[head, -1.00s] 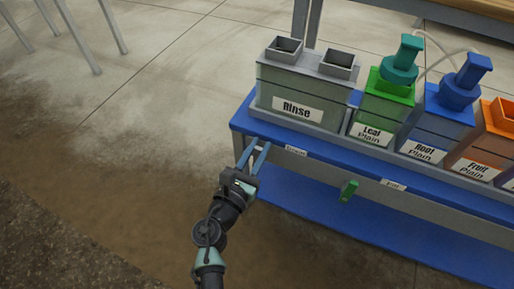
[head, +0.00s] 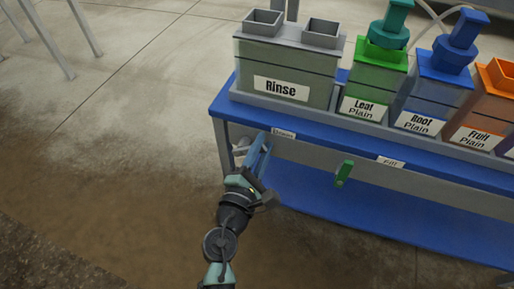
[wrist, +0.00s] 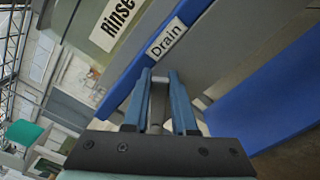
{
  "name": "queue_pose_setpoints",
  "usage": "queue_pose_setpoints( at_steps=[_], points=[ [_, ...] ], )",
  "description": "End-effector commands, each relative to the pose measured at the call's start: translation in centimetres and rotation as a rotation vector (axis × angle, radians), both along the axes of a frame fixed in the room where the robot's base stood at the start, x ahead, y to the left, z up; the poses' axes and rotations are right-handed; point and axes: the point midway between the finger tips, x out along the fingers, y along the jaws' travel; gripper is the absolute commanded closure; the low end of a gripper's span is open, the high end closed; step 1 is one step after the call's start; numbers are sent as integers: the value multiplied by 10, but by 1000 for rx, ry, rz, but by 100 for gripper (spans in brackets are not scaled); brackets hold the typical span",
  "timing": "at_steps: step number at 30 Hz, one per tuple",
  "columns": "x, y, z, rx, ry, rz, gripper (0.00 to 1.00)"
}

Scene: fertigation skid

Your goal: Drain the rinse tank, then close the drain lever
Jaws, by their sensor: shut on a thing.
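The rinse tank (head: 285,68) is a greyish-green box labelled Rinse at the left end of the blue skid. It also shows in the wrist view (wrist: 85,22). The Drain label (wrist: 166,38) is on the blue front edge below it and shows in the head view (head: 284,133). My gripper (head: 262,145) is under that edge, below the label. In the wrist view its blue fingers (wrist: 158,82) are shut on the grey drain lever (wrist: 157,105), a bar between them. The fingers partly hide the lever. The tank's liquid level is not clear.
A green fill lever (head: 343,173) hangs below the Fill label (head: 391,162), right of my gripper. Leaf (head: 371,82), Root (head: 430,90) and Fruit (head: 487,105) tanks stand in a row. A blue lower shelf (head: 370,205) lies beneath.

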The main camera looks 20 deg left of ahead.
Motion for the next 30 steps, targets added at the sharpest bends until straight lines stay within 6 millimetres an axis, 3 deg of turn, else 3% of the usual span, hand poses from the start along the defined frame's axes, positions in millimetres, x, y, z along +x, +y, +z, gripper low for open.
queue_pose_setpoints(
  at_steps=[1, 15, 30],
  points=[
    [-1, -2, -9, 46, 1, 0, 100],
    [-2, -10, -31, 446, -12, 1, 100],
    [-2, -10, -39, 631, -17, 2, 100]
  ],
)
